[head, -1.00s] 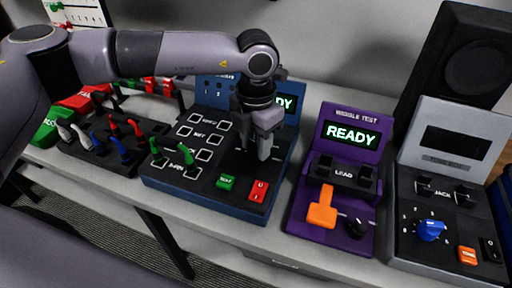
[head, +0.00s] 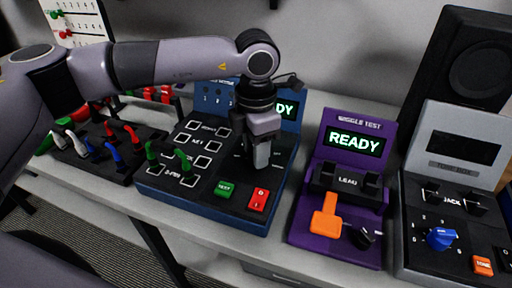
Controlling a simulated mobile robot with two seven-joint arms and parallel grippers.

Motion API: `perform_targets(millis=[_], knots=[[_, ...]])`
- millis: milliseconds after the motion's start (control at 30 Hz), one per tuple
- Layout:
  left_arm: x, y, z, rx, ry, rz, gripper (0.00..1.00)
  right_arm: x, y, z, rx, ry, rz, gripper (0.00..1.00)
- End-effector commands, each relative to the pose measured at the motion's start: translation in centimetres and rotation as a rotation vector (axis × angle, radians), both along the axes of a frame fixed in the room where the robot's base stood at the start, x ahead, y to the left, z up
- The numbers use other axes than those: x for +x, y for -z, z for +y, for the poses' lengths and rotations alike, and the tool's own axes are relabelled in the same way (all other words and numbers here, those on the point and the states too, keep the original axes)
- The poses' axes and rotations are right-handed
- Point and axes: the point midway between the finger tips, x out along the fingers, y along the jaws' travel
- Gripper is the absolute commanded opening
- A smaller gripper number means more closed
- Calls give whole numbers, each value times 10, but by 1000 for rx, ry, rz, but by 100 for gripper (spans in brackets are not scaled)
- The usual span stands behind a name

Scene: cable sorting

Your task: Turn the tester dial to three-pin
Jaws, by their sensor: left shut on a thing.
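The cable tester (head: 228,208) is a blue box with a black top, a lit screen partly hidden by my arm, a green TEST button (head: 224,189) and a red switch (head: 258,199). My left gripper (head: 262,163) points down at the right part of its top, where the dial sits. It is shut on the dial, which its fingers hide, so I cannot read the setting. Two green cable ends (head: 184,160) stand at the tester's left side. My right gripper is not in view.
A rack of white, blue and red cable ends (head: 112,146) stands left of the tester. A purple wiggle tester (head: 335,244) reading READY and a grey tone box (head: 460,150) stand to the right. A black speaker (head: 465,70) is behind.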

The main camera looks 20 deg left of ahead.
Motion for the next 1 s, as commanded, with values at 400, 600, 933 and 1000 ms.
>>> perform_targets(millis=[400,600,933,1000], knots=[[0,0,0,0,-2,0,63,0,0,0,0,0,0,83],[1,-7,0,-1,-3,-1,63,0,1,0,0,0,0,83],[1,-58,0,-1,-3,-2,63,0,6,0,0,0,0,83],[1,-65,0,-1,-3,-2,63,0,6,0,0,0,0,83]])
